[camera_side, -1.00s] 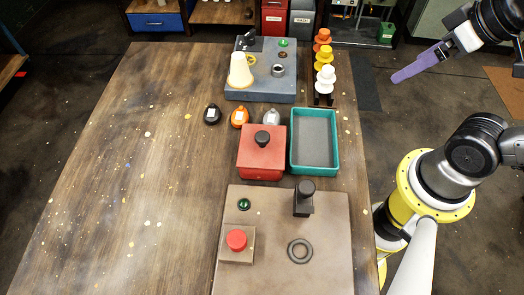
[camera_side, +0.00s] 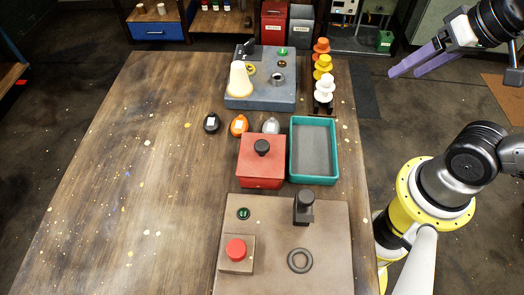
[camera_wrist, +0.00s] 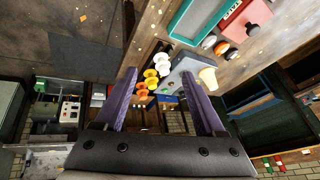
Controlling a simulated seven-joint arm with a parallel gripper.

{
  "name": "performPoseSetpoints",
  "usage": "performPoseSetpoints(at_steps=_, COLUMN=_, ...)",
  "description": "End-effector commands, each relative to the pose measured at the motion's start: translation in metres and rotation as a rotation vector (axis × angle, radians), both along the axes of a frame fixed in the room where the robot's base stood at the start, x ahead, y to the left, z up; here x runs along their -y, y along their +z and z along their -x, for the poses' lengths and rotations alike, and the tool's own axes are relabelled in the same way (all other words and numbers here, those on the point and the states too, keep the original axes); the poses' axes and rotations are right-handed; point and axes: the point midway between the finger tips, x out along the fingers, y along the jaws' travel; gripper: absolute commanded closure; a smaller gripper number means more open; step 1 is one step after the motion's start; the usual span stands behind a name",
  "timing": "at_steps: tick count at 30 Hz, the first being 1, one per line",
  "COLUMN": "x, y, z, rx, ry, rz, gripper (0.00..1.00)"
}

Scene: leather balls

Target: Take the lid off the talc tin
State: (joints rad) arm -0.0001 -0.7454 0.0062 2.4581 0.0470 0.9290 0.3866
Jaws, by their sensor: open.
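A red square box with a black knob on its lid, which looks like the talc tin (camera_side: 262,172), stands mid-table in the side view. Its lid (camera_side: 255,155) sits on top, with the black knob (camera_side: 262,147) upright. Part of the red tin (camera_wrist: 244,14) shows at the top edge of the wrist view. My gripper (camera_side: 405,74) has purple fingers. It is open and empty, high to the right beyond the table edge, well away from the tin. In the wrist view nothing is between the fingertips (camera_wrist: 158,74).
An empty teal tray (camera_side: 293,153) stands right of the tin. Black, orange (camera_side: 239,125) and grey round items lie behind it. A grey block (camera_side: 240,100) with a cream cone and stacked coloured pieces (camera_side: 322,64) stand farther back. A brown board (camera_side: 270,215) lies in front. The table's left is clear.

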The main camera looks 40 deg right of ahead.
Motion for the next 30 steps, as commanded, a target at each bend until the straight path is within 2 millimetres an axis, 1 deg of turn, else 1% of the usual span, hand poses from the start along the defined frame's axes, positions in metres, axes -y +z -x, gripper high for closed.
performPoseSetpoints(at_steps=1, x=-0.005, y=0.007, z=-0.006, rx=-0.01, ry=-0.096, rz=-0.074, gripper=0.28)
performPoseSetpoints(at_steps=3, x=-0.014, y=0.014, z=-0.015, rx=-0.038, ry=-0.233, rz=-0.185, gripper=0.28)
performPoseSetpoints(at_steps=5, x=-0.022, y=0.02, z=-0.024, rx=-0.072, ry=-0.348, rz=-0.278, gripper=0.28)
performPoseSetpoints(at_steps=8, x=-0.041, y=0.029, z=-0.043, rx=-0.153, ry=-0.534, rz=-0.423, gripper=0.28)
performPoseSetpoints(at_steps=11, x=-0.065, y=0.034, z=-0.064, rx=-0.261, ry=-0.72, rz=-0.549, gripper=0.28)
performPoseSetpoints(at_steps=12, x=-0.076, y=0.035, z=-0.073, rx=-0.312, ry=-0.795, rz=-0.593, gripper=0.28)
performPoseSetpoints(at_steps=14, x=-0.096, y=0.034, z=-0.088, rx=-0.397, ry=-0.903, rz=-0.645, gripper=0.28)
performPoseSetpoints(at_steps=15, x=-0.11, y=0.031, z=-0.097, rx=-0.458, ry=-0.97, rz=-0.667, gripper=0.28)
performPoseSetpoints(at_steps=16, x=-0.121, y=0.029, z=-0.104, rx=-0.498, ry=-1.01, rz=-0.678, gripper=0.28)
performPoseSetpoints(at_steps=18, x=-0.142, y=0.022, z=-0.115, rx=-0.574, ry=-1.069, rz=-0.682, gripper=0.28)
performPoseSetpoints(at_steps=21, x=-0.164, y=0.008, z=-0.124, rx=-0.64, ry=-1.069, rz=-0.652, gripper=0.28)
performPoseSetpoints(at_steps=24, x=-0.175, y=-0.005, z=-0.125, rx=-0.673, ry=-1.056, rz=-0.614, gripper=0.28)
performPoseSetpoints(at_steps=29, x=-0.184, y=-0.02, z=-0.122, rx=-0.688, ry=-1.044, rz=-0.59, gripper=0.28)
performPoseSetpoints(at_steps=30, x=-0.186, y=-0.026, z=-0.121, rx=-0.688, ry=-1.043, rz=-0.59, gripper=0.28)
